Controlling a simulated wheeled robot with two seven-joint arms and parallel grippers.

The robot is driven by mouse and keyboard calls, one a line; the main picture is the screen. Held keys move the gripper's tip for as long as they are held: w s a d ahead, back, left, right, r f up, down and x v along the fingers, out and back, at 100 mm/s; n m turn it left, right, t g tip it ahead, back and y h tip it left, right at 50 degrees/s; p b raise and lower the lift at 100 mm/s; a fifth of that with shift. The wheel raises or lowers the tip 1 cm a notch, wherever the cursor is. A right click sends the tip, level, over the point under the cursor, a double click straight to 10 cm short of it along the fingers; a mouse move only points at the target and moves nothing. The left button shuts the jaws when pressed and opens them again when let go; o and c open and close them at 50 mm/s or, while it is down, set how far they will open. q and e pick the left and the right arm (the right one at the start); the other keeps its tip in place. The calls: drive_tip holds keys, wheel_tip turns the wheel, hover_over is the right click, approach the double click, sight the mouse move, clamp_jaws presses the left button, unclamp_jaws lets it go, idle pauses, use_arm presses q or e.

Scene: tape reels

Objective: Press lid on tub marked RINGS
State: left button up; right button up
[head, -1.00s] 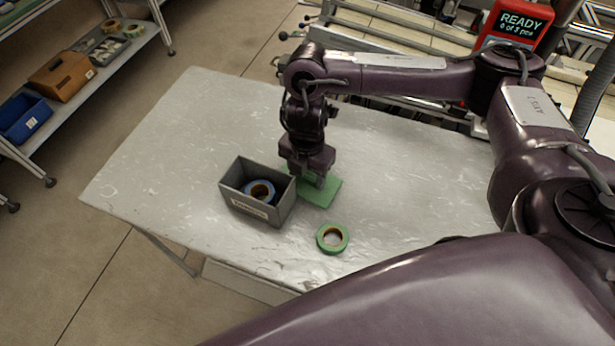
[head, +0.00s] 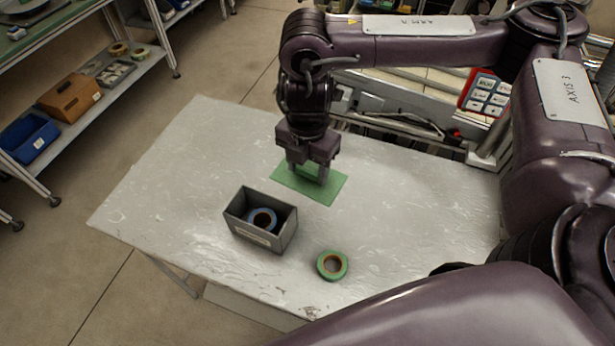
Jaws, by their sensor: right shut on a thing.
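A flat green lid (head: 318,193) is under my right gripper (head: 308,172), whose fingers are shut on it. The lid lies roughly level, behind and to the right of the tub; it seems a little above the table, though the height is hard to judge. The open grey tub (head: 247,228) stands upright on the table, with a pale label (head: 253,237) on its front whose lettering is too small to read. A blue tape reel (head: 262,220) lies inside the tub. My left gripper is out of view.
A green tape reel (head: 332,265) lies on the grey table (head: 180,190) to the right of and in front of the tub. The table's left side is clear. A shelf with a blue bin (head: 28,138) and a brown box (head: 69,95) stands at far left.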

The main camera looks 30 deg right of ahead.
sight(307, 169)
wheel_tip(307, 169, up, 6)
drive_tip(key=shift+p, duration=0.35)
drive_tip(key=shift+a+r, duration=0.1)
drive_tip(key=shift+r, duration=0.15)
drive_tip(key=shift+w+a+r+p, duration=0.1)
drive_tip(key=shift+a+p, duration=0.15)
drive_tip(key=shift+p, duration=0.3)
drive_tip(key=shift+n, duration=0.3)
drive_tip(key=a+p, duration=0.2)
drive_tip(key=w+a+p, duration=0.1)
drive_tip(key=a+p, duration=0.1)
drive_tip(key=shift+f, duration=0.3)
drive_tip(key=a+f+p, duration=0.2)
drive_tip(key=a+p, duration=0.2)
drive_tip(key=a, duration=0.3)
wheel_tip(307, 169, down, 8)
drive_tip(key=b, duration=0.6)
drive_tip(key=shift+s, duration=0.3)
drive_tip(key=o, duration=1.1)
drive_tip(key=shift+c, duration=0.2)
